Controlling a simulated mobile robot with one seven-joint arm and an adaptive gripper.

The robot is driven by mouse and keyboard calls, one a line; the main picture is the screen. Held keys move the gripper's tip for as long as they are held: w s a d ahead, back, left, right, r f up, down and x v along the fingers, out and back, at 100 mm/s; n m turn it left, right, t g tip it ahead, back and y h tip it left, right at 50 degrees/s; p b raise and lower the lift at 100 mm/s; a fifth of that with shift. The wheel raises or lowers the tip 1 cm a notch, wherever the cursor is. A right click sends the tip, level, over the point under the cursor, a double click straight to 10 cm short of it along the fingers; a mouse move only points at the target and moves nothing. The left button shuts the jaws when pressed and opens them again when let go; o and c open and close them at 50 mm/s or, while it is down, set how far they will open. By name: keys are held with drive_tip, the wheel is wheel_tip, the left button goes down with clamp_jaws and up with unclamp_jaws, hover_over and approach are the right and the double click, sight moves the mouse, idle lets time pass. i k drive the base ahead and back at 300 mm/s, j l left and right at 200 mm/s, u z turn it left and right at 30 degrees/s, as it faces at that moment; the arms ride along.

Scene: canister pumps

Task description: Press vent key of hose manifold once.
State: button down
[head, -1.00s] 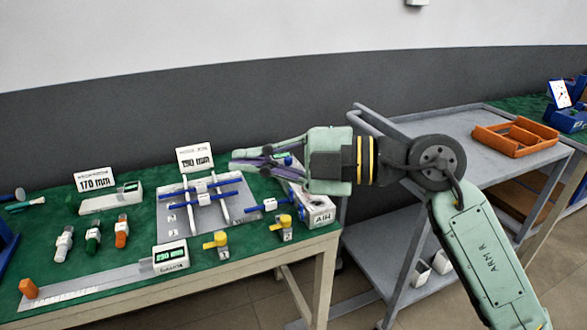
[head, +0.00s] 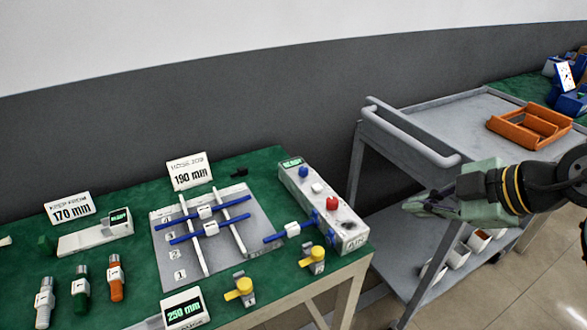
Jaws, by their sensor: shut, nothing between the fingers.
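The hose manifold (head: 350,240) is a long white box at the right end of the green table, with a small lit display at its far end. On its top are a blue key (head: 303,172), a white key (head: 317,187) and a red key (head: 332,203). I cannot read which one is the vent key. A blue hose with a white tag (head: 292,229) lies against its left side, by blue fittings. My gripper (head: 408,208) is shut and empty, pointing left. It appears to the right of the manifold, apart from it, in front of the grey cart.
A grey rack plate (head: 233,262) with blue rods lies left of the manifold. Two yellow-handled valves (head: 240,289) stand near the front edge. Signs stand at the back. The grey cart (head: 465,122) carries an orange tray (head: 528,128).

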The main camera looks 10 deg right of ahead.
sight(317, 188)
drive_tip(key=i+j, duration=0.7)
drive_tip(key=l, duration=0.15)
drive_tip(key=i+u, duration=0.05)
